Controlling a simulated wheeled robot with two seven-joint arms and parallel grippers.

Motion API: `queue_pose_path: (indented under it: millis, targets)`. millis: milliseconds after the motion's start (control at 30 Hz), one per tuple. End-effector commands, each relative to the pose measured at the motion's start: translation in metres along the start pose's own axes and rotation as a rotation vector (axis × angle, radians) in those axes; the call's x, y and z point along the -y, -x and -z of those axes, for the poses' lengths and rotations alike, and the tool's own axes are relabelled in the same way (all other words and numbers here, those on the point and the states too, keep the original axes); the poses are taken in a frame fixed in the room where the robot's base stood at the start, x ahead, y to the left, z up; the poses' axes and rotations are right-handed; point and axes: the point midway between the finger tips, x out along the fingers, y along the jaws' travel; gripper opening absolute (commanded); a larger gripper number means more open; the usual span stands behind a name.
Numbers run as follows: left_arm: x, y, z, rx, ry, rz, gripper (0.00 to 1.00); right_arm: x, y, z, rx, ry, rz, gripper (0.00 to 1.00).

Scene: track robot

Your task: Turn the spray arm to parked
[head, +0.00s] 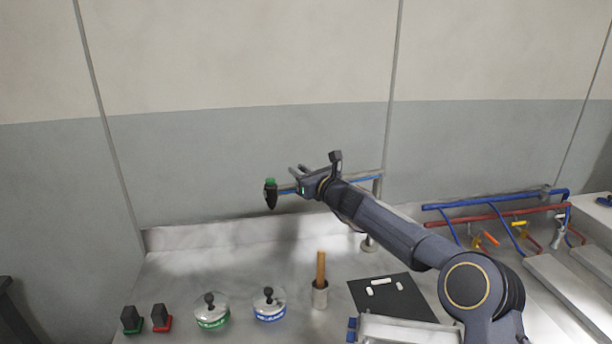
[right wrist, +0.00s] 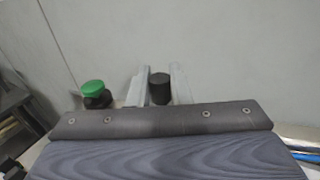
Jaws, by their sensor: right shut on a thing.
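The spray arm (head: 373,178) is a thin horizontal pipe with a blue line on a grey post at the back of the counter. It points left, and its nozzle end (head: 270,194) is black with a green cap. The green cap (right wrist: 93,88) also shows at the left in the right wrist view. My right gripper (head: 294,181) is near the nozzle end. In the right wrist view its two fingers stand on either side of a dark upright cylinder (right wrist: 160,86) on the spray arm, and it is shut on that. My left gripper is out of view.
Blue and red pipes (head: 500,205) are at the right. The wall is close behind.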

Motion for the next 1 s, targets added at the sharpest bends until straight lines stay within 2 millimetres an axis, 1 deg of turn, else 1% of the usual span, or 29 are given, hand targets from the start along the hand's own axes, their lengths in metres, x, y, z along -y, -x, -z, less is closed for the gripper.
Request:
queue_pose_path:
  millis: [100,200,667,700,800,833,1000]
  targets:
    - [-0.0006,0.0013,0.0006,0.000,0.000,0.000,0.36,0.0022,-0.0079,0.0000,0.000,-0.003,0.033,0.00]
    - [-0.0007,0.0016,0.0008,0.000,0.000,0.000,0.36,0.0039,-0.0112,-0.0002,0.000,-0.002,0.050,0.00]
    - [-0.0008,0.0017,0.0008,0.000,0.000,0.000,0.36,0.0063,-0.0128,-0.0007,0.001,0.000,0.063,0.00]
    - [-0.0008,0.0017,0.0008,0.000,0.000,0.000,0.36,0.0064,-0.0128,-0.0008,0.001,0.000,0.063,0.22]
    - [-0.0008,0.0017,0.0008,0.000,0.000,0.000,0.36,0.0063,-0.0128,-0.0007,0.001,0.000,0.063,0.35]
    - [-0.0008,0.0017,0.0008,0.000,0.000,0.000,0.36,0.0062,-0.0128,-0.0006,0.001,0.000,0.063,0.37]
    - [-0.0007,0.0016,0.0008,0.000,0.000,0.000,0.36,0.0058,-0.0129,-0.0002,0.000,0.000,0.062,0.37]
